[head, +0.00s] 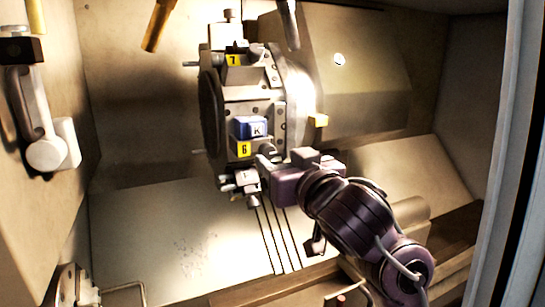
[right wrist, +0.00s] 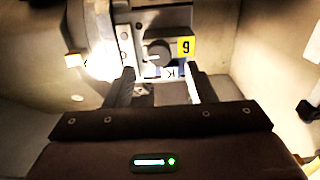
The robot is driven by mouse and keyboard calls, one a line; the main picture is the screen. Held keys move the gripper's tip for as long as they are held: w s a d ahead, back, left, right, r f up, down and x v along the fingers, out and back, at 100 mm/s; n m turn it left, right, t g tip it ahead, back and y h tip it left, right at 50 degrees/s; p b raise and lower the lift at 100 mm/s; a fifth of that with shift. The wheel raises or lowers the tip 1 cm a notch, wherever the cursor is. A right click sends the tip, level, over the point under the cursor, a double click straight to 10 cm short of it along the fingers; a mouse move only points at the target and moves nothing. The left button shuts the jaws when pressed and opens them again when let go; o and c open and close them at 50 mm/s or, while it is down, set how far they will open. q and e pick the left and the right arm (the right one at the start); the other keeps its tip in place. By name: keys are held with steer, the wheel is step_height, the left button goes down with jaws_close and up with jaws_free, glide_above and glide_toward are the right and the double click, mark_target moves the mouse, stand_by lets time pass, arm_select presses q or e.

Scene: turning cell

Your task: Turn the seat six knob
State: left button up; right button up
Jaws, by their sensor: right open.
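The seat six position on the turret (head: 275,115) carries a yellow label "6" (head: 244,149), with a blue block tagged K (head: 250,127) just above it. In the right wrist view, a round dark knob (right wrist: 160,52) with a light pointer mark sits beside the upside-down yellow "6" label (right wrist: 186,48). My right gripper (head: 280,158) is at the lower right of the seat six label. Its open fingers (right wrist: 160,88) show empty, with the knob beyond and between their tips. Touch cannot be told. My left gripper is not in view.
A yellow "7" label (head: 233,60) marks the seat above. Metal nozzles (head: 158,25) hang from the top. A grey and white fitting (head: 45,140) is on the left wall. The sloped floor (head: 160,225) at lower left is largely clear.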

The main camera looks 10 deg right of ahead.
mark_target(270, 152)
steer(key=shift+w+a, duration=0.2)
steer(key=shift+w, duration=0.85)
steer(key=shift+w+a, duration=0.15)
steer(key=shift+w, duration=0.85)
steer(key=c, duration=1)
steer(key=shift+o, duration=0.2)
